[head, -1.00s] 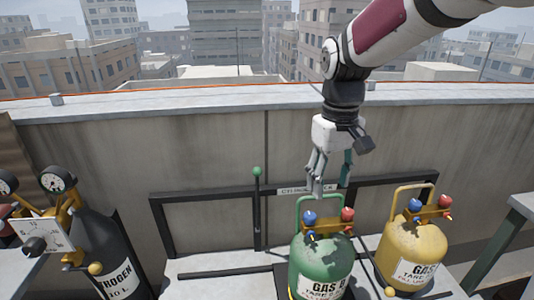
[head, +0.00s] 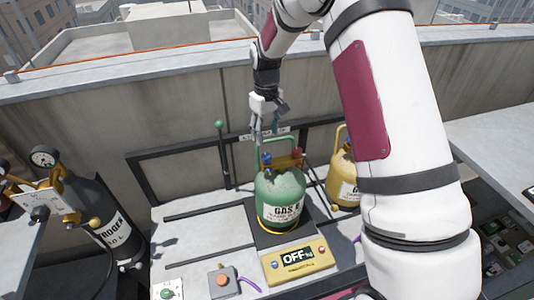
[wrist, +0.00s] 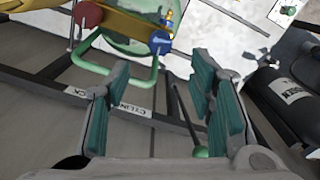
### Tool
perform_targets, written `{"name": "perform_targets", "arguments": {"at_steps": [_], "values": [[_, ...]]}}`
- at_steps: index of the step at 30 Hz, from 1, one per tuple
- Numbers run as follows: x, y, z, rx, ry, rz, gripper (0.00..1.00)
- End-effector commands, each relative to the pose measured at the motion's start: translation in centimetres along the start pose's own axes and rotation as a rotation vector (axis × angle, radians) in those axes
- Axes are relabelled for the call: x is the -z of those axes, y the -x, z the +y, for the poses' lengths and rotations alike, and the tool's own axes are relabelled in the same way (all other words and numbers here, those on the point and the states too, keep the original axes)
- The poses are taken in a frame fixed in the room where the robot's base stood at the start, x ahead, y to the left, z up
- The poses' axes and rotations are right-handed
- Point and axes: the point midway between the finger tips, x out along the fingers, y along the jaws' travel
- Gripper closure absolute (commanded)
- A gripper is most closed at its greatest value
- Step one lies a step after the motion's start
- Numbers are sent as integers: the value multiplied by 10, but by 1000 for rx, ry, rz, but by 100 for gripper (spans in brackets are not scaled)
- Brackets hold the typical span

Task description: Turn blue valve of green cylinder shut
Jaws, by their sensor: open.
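The green cylinder (head: 280,205), labelled GAS B, stands upright on a dark pad on the bench. On top are a blue valve (head: 266,159), a red valve (head: 297,154) and a green handle loop. My gripper (head: 261,136) is open and empty, pointing down just above and behind the blue valve. In the wrist view the blue valve (wrist: 159,42) lies beyond the open fingertips (wrist: 162,75), roughly centred between them and apart from them. The red valve (wrist: 88,15) is at upper left, on a yellow manifold.
A yellow cylinder (head: 341,180) stands to the right, partly hidden by my arm. A black rail frame (head: 165,160) and green-knobbed lever (head: 220,125) stand behind. An OFF display (head: 297,258) is in front.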

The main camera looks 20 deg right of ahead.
Motion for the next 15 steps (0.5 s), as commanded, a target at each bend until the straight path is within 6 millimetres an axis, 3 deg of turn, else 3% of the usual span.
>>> {"name": "perform_targets", "arguments": {"at_steps": [9, 15], "values": [[-2, -62, -1, 1, 0, -3, 51], [-1, -87, -1, 0, 0, -1, 51]]}}
